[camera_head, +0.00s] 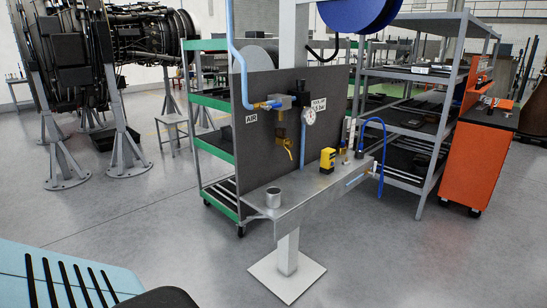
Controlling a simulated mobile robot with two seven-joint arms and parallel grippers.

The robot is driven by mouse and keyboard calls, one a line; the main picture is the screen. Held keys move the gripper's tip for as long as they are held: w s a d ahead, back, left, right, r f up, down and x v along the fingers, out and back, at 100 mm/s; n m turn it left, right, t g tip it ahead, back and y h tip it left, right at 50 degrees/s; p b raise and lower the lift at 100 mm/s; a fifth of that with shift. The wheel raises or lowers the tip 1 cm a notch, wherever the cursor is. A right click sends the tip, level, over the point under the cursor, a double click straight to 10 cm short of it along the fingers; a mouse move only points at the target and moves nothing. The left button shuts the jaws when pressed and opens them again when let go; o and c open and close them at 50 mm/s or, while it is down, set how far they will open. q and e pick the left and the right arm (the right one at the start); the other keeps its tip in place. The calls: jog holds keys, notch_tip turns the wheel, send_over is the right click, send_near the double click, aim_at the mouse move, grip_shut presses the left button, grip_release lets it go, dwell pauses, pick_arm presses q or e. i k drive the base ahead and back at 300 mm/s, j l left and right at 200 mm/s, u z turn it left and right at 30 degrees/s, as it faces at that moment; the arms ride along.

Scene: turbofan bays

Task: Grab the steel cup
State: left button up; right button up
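The steel cup (273,197) is a small grey metal cup. It stands upright at the left end of a narrow metal shelf (310,192), near the shelf's front edge. The shelf is fixed to a white post with a dark back panel (262,145) in the middle of the view. The cup is fully visible and nothing touches it from above. Neither of my grippers shows in the view.
A yellow device (327,160) and blue-hosed fittings are on the shelf right of the cup. Valves and a gauge (309,117) are on the panel. A green-edged rack, grey shelving (415,130) and an orange cabinet (474,155) stand behind. The floor in front is clear.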

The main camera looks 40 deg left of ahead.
aim_at(274, 198)
jog(key=u, duration=1.4)
